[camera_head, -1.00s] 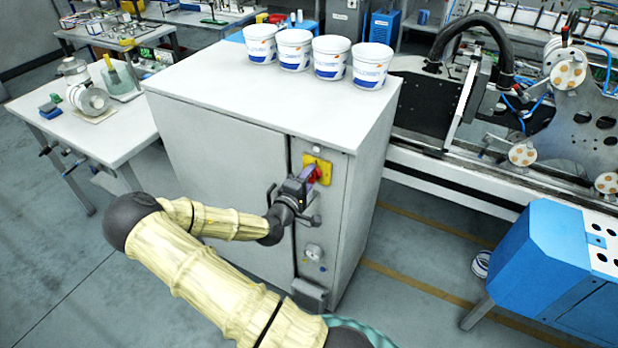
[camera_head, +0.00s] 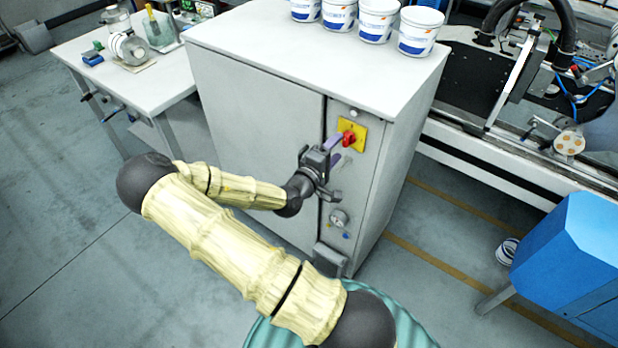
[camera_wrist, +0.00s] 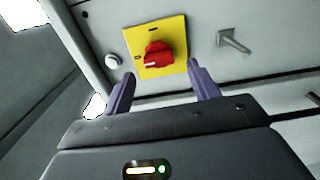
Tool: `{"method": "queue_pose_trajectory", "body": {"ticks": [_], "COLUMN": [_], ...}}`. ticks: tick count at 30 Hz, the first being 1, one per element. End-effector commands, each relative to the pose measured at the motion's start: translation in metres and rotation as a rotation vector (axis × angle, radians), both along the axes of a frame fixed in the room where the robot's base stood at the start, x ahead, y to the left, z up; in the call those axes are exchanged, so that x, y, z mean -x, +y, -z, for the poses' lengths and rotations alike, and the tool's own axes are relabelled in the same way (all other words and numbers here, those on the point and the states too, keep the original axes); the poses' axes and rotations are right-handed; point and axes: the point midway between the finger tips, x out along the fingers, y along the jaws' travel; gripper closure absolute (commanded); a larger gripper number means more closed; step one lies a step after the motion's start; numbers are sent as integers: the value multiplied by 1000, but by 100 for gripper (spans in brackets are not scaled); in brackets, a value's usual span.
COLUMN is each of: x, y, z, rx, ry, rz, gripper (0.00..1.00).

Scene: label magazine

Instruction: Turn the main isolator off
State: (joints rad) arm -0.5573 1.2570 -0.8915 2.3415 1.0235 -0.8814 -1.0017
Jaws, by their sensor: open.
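The main isolator is a red rotary handle (camera_head: 349,138) on a yellow plate (camera_head: 359,128), on the front of a grey cabinet (camera_head: 262,112). In the wrist view the red handle (camera_wrist: 158,55) sits ahead of my gripper, between the lines of its two purple fingers. My gripper (camera_head: 334,151) is open and empty, in front of the plate and a little below the handle. In the wrist view the fingertips (camera_wrist: 161,75) stand apart from each other, and neither appears to touch the handle. The small marks on the plate are too small to read.
A metal door handle (camera_wrist: 234,42) and a round white knob (camera_wrist: 113,61) flank the plate in the wrist view. A small gauge (camera_head: 339,218) is lower on the cabinet. White tubs (camera_head: 339,14) stand on top. A blue machine (camera_head: 577,265) is at right.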

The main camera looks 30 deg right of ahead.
Motion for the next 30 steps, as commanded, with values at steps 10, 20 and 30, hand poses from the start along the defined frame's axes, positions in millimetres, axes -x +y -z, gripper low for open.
{"method": "queue_pose_trajectory", "body": {"ticks": [10, 20, 30], "x": [23, 42, 51], "y": [57, 105, 123], "z": [2, 1, 0], "rx": [-1, -1, 0], "ry": [1, 1, 2], "rz": [-4, -4, 0], "gripper": [40, 40, 40]}}
